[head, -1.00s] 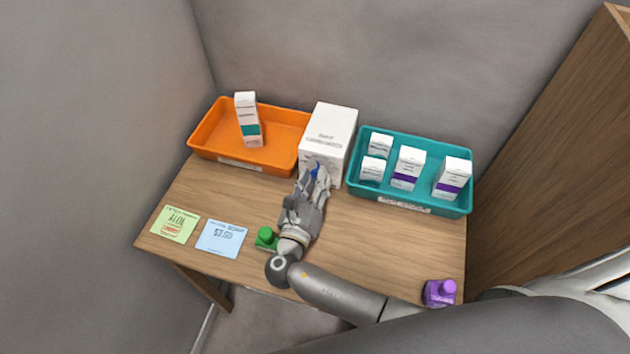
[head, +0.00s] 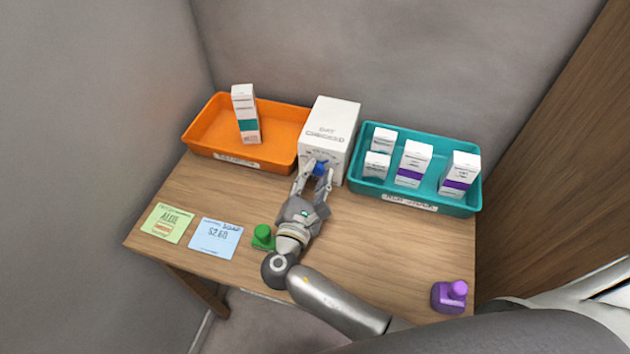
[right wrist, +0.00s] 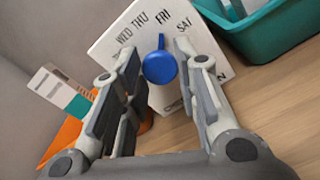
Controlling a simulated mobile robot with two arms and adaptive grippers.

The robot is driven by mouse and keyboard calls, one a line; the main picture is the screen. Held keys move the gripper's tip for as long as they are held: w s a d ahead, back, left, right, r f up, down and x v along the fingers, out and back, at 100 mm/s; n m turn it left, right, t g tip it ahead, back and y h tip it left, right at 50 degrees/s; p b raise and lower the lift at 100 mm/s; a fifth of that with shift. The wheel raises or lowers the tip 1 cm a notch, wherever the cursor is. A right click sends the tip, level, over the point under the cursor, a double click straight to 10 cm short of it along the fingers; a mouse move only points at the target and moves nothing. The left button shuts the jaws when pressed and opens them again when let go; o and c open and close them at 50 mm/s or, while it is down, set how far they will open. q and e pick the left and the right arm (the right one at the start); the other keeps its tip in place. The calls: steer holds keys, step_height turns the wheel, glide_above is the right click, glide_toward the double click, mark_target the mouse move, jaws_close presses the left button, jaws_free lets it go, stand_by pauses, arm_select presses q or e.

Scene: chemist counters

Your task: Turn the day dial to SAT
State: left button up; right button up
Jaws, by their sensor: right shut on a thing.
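The white box (head: 332,118) stands at the back of the table between two trays, with a blue dial (head: 319,168) on its front face. In the right wrist view the dial (right wrist: 159,68) shows between my fingers. Its narrow pointer points up at FRI on the white face (right wrist: 112,50). WED and THU are printed to the left of FRI, and SAT to its right. My right gripper (head: 318,170) is shut on the dial, one finger on each side. My left gripper is in no view.
An orange tray (head: 190,141) with one carton stands left of the box, a teal tray (head: 455,208) with several cartons right. A green-capped item (head: 263,236) sits beside my right wrist. Two notes lie at left.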

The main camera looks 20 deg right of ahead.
steer(key=m+b, duration=0.3)
steer(key=m, duration=0.2)
steer(key=shift+f, duration=0.2)
steer(key=shift+r+m+b, duration=0.1)
steer(key=shift+m+b, duration=0.6)
steer(key=shift+b, duration=0.05)
steer(key=o, duration=1)
steer(key=shift+r, duration=0.1)
